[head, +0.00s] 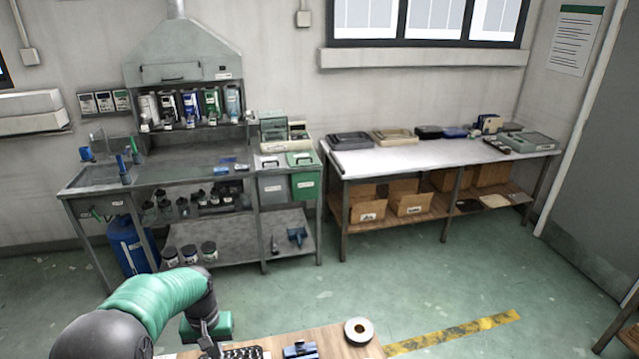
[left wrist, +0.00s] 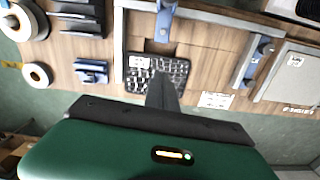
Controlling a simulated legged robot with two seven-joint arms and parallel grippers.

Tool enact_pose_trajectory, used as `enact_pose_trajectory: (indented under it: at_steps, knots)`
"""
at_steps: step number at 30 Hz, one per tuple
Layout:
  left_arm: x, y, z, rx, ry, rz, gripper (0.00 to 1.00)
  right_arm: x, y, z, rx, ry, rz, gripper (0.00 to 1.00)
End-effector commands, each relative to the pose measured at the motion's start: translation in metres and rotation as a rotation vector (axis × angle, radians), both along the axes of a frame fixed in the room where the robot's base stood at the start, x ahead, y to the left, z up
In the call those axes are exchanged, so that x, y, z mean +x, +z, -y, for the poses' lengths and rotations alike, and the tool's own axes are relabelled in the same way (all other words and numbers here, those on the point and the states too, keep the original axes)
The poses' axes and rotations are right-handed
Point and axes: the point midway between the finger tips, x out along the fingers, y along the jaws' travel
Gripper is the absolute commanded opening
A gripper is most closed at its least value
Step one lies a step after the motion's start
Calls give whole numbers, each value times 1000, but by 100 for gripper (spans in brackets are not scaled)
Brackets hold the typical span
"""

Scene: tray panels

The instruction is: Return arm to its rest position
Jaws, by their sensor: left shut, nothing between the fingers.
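My left arm comes in from the bottom left of the head view, with a green sleeve and dark joints. My left gripper (head: 207,343) is at the bottom edge, over the near wooden table (head: 352,348). In the left wrist view my left gripper (left wrist: 162,88) shows as a dark narrow finger shape, shut and empty. It is in front of a black tray of small parts (left wrist: 137,80), apparently above it; the gap cannot be judged. My right gripper is not in view.
A white roll (head: 359,330) and a blue part (head: 299,350) lie on the near table. The left wrist view also shows a metal frame (left wrist: 120,25) and a grey panel (left wrist: 290,78). A workbench (head: 190,177) and a white-topped table (head: 400,155) stand against the wall. Open green floor lies between.

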Motion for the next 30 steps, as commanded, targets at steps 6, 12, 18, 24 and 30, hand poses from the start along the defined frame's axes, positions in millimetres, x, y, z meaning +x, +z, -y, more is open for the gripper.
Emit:
enact_pose_trajectory:
  at_steps: [6, 12, 18, 24, 30]
  knots:
    - [-71, 32, 27, 12, -66, 109, 0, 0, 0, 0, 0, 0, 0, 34]
    - [-142, 41, 44, 19, -115, 194, 0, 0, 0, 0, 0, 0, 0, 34]
    - [-192, 9, 52, 22, -149, 252, 0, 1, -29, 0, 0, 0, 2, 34]
    - [-191, -47, 51, 21, -147, 247, 0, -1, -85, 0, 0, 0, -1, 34]
    - [-191, -66, 51, 21, -147, 247, 0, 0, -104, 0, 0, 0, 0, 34]
